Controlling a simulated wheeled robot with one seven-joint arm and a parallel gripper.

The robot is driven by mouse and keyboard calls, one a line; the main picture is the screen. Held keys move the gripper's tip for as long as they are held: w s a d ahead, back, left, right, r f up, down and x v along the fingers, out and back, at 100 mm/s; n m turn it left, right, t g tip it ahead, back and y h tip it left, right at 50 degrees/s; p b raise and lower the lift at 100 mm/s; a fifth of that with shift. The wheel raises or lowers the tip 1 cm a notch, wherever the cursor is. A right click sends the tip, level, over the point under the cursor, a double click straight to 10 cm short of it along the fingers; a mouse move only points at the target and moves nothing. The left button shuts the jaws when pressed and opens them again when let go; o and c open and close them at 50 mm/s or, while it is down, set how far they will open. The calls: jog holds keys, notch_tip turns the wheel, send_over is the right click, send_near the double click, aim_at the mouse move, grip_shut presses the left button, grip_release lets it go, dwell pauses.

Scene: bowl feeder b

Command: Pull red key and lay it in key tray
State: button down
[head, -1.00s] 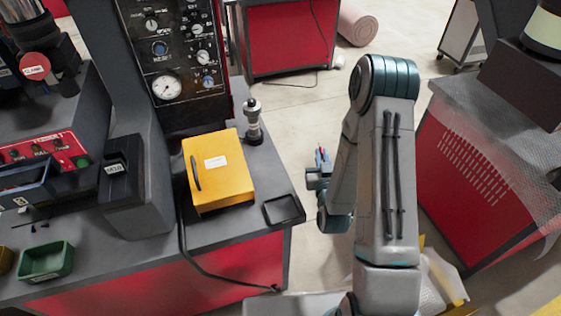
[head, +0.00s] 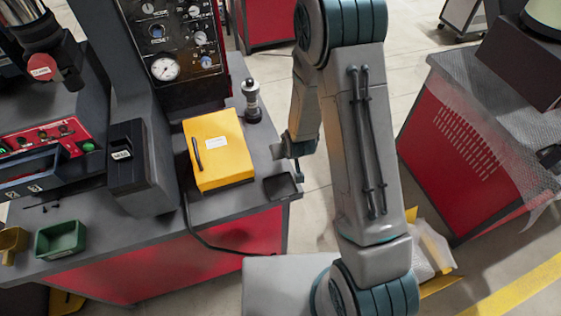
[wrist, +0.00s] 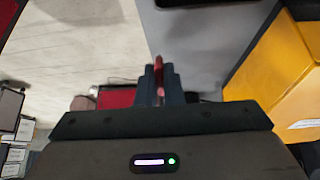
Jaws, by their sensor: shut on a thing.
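The red key (wrist: 158,72) shows as a thin red strip between the fingers in the wrist view. My gripper (wrist: 159,84) is shut on it. In the head view my gripper (head: 278,151) is at the right edge of the bench, and I cannot make out the key there. The key tray (head: 278,188), a small dark square tray, lies on the bench's right front corner, below the gripper in the picture. Part of my gripper overlaps its right side. A dark edge at the top of the wrist view looks like the tray (wrist: 180,3).
A yellow box (head: 218,150) stands on the bench (head: 205,208) left of the tray. A metal fitting (head: 251,103) stands upright behind it. A cable runs down the bench front. A green bin (head: 61,240) is at the far left. Open floor lies right of the bench.

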jog(key=s+a+r+g+h+p, duration=0.1)
jog(key=s+a+r+g+p, duration=0.15)
jog(key=s+r+g, duration=0.5)
jog(key=shift+t, duration=0.65)
jog(key=shift+s+d+f+b, duration=0.1)
jog(key=shift+s+f+b, duration=0.25)
jog(key=shift+f, duration=0.7)
jog(key=shift+s+a+f+b, duration=0.15)
jog(key=shift+f+b, duration=0.25)
jog(key=shift+f, duration=0.7)
jog(key=shift+s+d+f+b, duration=0.15)
jog(key=shift+s+f+b, duration=0.25)
jog(key=shift+f, duration=0.65)
jog(key=shift+f+b, duration=0.65)
jog(key=c, duration=1.5)
grip_release()
jog(key=shift+r, duration=0.15)
jog(key=shift+r+b, duration=0.7)
jog(key=shift+r, duration=6.1)
